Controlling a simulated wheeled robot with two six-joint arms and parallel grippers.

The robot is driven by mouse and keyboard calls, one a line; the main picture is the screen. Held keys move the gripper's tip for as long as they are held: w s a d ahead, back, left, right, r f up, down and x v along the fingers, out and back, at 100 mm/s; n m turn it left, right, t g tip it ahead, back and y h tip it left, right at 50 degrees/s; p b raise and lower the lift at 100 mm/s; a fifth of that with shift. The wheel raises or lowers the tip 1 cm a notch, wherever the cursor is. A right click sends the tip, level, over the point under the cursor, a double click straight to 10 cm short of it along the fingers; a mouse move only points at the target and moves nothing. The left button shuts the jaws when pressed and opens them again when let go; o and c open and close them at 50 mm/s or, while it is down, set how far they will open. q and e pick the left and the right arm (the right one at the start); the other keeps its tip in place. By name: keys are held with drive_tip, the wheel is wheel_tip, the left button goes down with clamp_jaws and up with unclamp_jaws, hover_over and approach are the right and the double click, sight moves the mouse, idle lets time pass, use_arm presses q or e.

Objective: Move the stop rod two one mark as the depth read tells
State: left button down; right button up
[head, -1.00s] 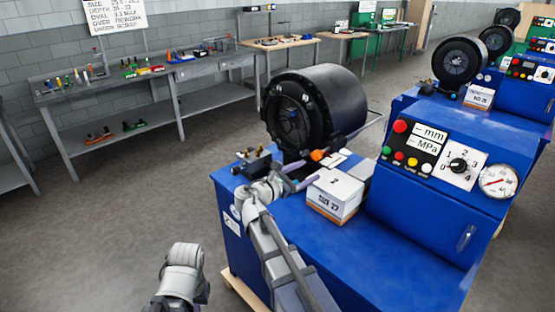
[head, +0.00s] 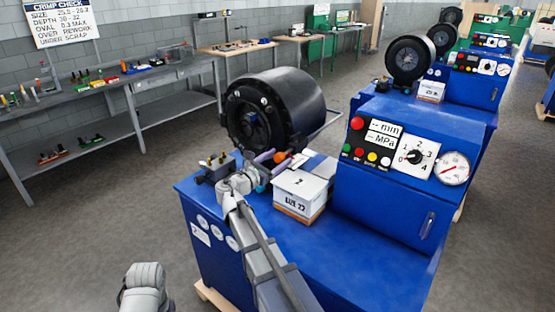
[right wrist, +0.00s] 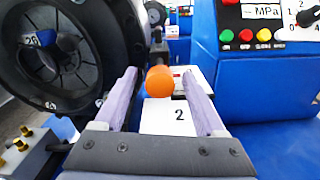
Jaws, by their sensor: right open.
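The stop rod's orange knob (head: 281,157) stands beside the black crimper head (head: 272,110) on the near blue machine (head: 290,245). In the right wrist view the orange knob (right wrist: 159,81) shows between the tips of my open right gripper (right wrist: 160,88), with clear space on both sides. I cannot tell whether the fingertips reach around it or stop short. In the head view my right gripper (head: 265,165) is right beside the knob. The rod and its marks are not clearly visible. A grey part of my left arm shows at the lower left, without its fingers.
The panel (head: 385,145) has coloured buttons, a dial and a gauge. A small brass-fitted block (head: 215,168) is to the left. A crimp check sign (head: 58,22) hangs above the workbench (head: 130,80).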

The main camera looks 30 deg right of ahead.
drive_tip(key=shift+d, duration=0.1)
clamp_jaws()
idle(0.6)
idle(0.8)
